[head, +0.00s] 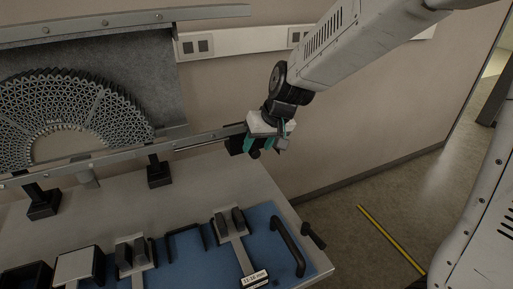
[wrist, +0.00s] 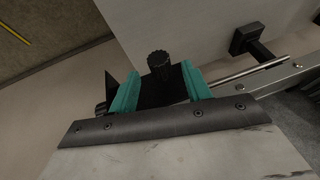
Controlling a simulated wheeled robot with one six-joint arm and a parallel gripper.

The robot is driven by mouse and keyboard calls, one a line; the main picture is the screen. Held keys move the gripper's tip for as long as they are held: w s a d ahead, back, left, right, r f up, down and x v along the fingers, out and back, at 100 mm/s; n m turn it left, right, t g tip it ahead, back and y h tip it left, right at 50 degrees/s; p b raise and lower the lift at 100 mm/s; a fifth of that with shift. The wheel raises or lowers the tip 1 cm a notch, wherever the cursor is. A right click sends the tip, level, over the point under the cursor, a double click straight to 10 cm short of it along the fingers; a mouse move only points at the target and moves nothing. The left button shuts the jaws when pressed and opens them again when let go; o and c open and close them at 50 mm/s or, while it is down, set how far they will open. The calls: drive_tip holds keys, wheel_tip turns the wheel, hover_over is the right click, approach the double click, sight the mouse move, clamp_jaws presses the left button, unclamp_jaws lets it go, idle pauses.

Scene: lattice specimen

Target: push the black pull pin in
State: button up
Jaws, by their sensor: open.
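My gripper (head: 265,146) is at the right end of the metal rail (head: 212,136); its two teal fingers also show in the wrist view (wrist: 160,90). They are open, one on each side of a black block (wrist: 157,92). A ridged black knob (wrist: 159,65), which looks like the pull pin, stands out from this block between the fingers. A second dark knob (wrist: 100,109) shows beside the left finger. In the head view the block (head: 236,146) is partly hidden by my gripper. I cannot tell whether the fingers touch the block or how deep the pin sits.
A curved lattice specimen (head: 75,105) stands behind the rail at the left. Black supports (head: 158,172) hold the rail over the grey table (head: 205,182). A blue mat (head: 205,265) with a black handle (head: 288,245) lies in front.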

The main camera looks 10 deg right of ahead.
drive_tip(key=shift+x, duration=1.1)
drive_tip(key=shift+c, duration=0.3)
clamp_jaws()
drive_tip(key=shift+w+a, duration=0.15)
drive_tip(key=shift+w, duration=0.8)
drive_tip(key=shift+o, duration=0.3)
unclamp_jaws()
drive_tip(key=v, duration=0.8)
